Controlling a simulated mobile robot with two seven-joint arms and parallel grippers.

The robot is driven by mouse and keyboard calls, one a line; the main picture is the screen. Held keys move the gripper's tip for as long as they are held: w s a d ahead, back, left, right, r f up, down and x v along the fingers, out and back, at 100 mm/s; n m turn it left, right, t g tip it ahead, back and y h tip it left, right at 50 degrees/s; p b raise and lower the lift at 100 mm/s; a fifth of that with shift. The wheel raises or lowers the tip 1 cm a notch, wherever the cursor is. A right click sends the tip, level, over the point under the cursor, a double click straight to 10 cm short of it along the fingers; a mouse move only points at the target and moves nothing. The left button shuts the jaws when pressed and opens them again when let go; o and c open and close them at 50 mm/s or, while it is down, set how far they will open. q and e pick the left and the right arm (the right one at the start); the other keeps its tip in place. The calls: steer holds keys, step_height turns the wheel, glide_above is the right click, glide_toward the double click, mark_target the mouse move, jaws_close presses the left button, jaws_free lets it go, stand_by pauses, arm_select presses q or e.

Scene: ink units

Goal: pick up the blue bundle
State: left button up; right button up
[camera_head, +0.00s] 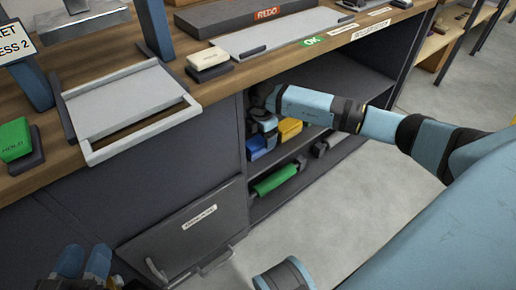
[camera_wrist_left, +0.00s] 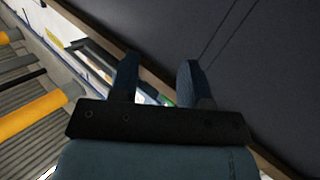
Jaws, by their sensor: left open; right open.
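The blue bundle (camera_head: 256,149) lies on a shelf inside the open cabinet under the counter, left of a yellow bundle (camera_head: 290,129). Part of it is hidden by my right gripper. My right gripper (camera_head: 264,136) reaches into the cabinet from the right and hangs just above the blue bundle, jaws open; the picture is too small to tell whether it touches. My left gripper (camera_head: 84,262) is at the bottom left of the head view, open and empty, far from the bundle. Its two fingers also show apart in the left wrist view (camera_wrist_left: 158,75).
A green bundle (camera_head: 276,180) lies on the lower shelf, a grey one (camera_head: 326,145) to its right. The counter (camera_head: 220,86) above carries a grey tray frame (camera_head: 135,110) and labelled blocks. A dark panel with a handle (camera_head: 185,235) stands left of the opening. Floor at right is clear.

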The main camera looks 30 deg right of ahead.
mark_target(262, 141)
step_height(262, 141, down, 3)
steer(key=shift+f+b, duration=0.2)
steer(key=shift+b, duration=0.6)
steer(key=shift+d+f, duration=0.1)
steer(key=shift+f, duration=0.25)
arm_select(q)
steer(key=shift+w+a+r+m+t, duration=0.15)
steer(key=shift+w+a+m+t, duration=0.25)
steer(key=shift+w+m, duration=0.35)
arm_select(e)
steer(key=shift+r, duration=0.1)
steer(key=c, duration=1.1)
